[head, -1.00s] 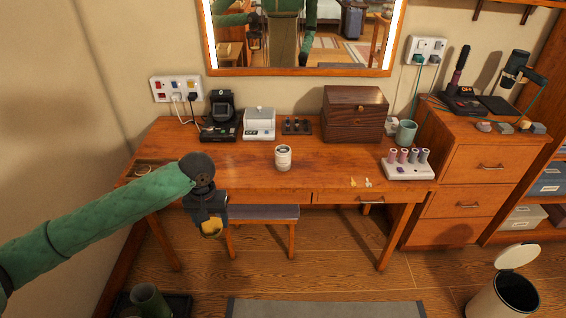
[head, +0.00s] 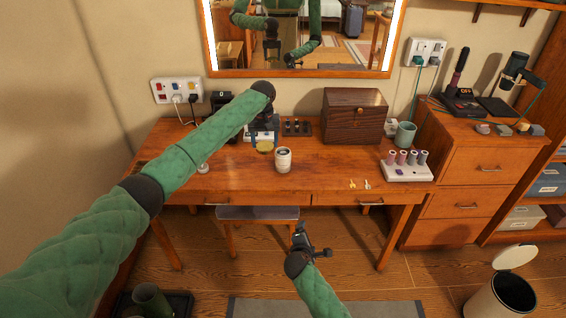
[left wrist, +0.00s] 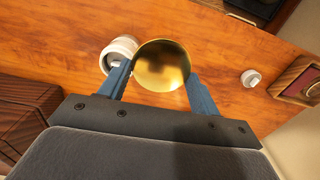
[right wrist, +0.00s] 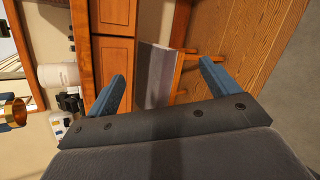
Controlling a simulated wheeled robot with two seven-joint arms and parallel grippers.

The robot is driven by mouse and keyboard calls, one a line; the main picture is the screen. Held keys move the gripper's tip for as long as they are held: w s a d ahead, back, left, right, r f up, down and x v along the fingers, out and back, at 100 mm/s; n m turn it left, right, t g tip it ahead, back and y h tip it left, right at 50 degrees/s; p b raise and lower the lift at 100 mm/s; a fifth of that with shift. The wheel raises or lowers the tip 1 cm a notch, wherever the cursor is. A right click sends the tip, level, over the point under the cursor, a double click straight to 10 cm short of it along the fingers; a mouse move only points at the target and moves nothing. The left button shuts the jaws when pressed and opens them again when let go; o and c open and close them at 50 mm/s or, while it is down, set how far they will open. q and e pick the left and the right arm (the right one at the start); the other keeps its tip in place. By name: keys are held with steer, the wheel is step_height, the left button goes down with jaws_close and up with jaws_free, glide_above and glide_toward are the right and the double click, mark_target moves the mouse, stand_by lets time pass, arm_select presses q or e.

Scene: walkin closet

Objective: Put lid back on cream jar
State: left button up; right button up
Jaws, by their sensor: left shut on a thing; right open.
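The cream jar (head: 283,161) is a small white jar standing upright on the wooden vanity table. In the left wrist view the jar (left wrist: 117,50) is beside the lid, partly behind one finger. My left gripper (head: 262,140) is shut on the round gold lid (head: 264,148) and holds it just left of the jar in the head view. The lid (left wrist: 162,65) sits between both fingers in the left wrist view, apart from the table. My right gripper (head: 299,228) is open and empty, low in front of the table. The right wrist view also shows the jar (right wrist: 56,76).
A wooden box (head: 353,115), a green cup (head: 405,133) and a white tray of rollers (head: 407,171) stand right of the jar. Small dark items (head: 297,127) lie behind it. A stool (head: 257,214) is under the table. The front middle of the tabletop is clear.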

steer(key=w+a+r+n+t, duration=0.3)
steer(key=w+a+r+n, duration=0.1)
steer(key=w+r+n, duration=0.4)
arm_select(q)
steer(key=w+d+r, duration=0.2)
steer(key=w+d, duration=0.3)
steer(key=d, duration=0.1)
steer(key=shift+d+p, duration=0.3)
steer(key=shift+d, duration=0.1)
arm_select(e)
steer(key=n+t+y, duration=0.3)
steer(key=n, duration=0.4)
glide_toward(283, 163)
steer(key=shift+w+f, duration=0.4)
steer(key=shift+w, duration=0.4)
arm_select(q)
steer(key=shift+r, duration=0.1)
arm_select(e)
steer(key=w, duration=1.2)
steer(key=c, duration=1.5)
arm_select(q)
steer(key=shift+s+f, duration=0.1)
steer(key=shift+f, duration=2.4)
arm_select(e)
steer(key=shift+o, duration=0.2)
